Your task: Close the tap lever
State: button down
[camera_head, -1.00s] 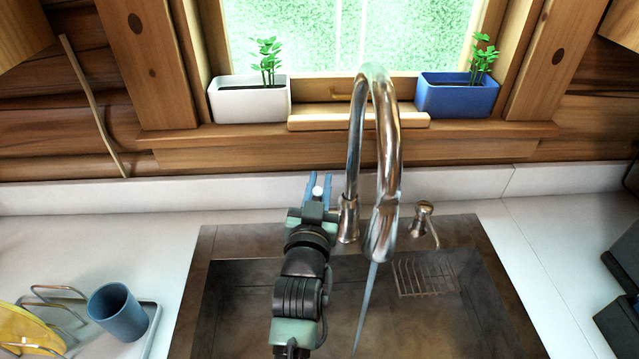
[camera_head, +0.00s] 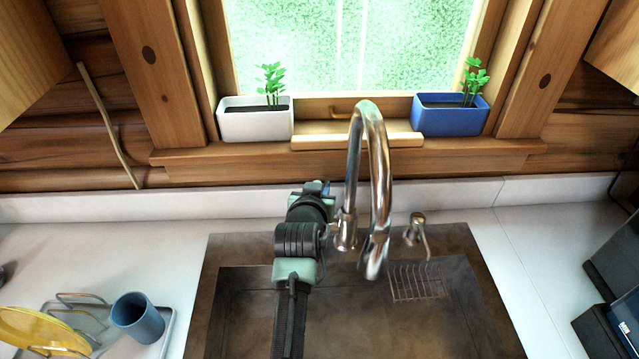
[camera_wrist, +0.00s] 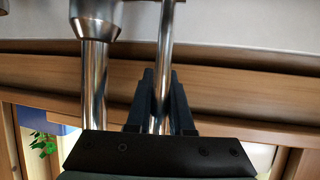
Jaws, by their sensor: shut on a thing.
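The chrome tap (camera_head: 355,160) stands at the back edge of the sink, its spout arching over the basin. No water stream shows below the spout. In the wrist view the tap's thick pipe (camera_wrist: 95,85) is at left, and the thin metal tap lever (camera_wrist: 166,35) runs beside it. My gripper (camera_wrist: 161,78) is shut on the lever, a dark finger on each side of it. In the head view my arm reaches up left of the tap and mostly hides the fingers and the lever.
The dark sink (camera_head: 235,250) holds a wire rack (camera_head: 415,282). A soap dispenser (camera_head: 416,228) stands right of the tap. A white planter (camera_head: 255,122) and a blue planter (camera_head: 448,118) are on the sill. A blue cup (camera_head: 138,318) stands at the lower left.

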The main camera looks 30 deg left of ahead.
jog(key=c, duration=0.8)
grip_release()
jog(key=shift+s, duration=0.1)
jog(key=b+v, duration=0.1)
jog(key=v, duration=1.1)
jog(key=shift+s+d+r, duration=0.15)
jog(key=shift+s, duration=0.15)
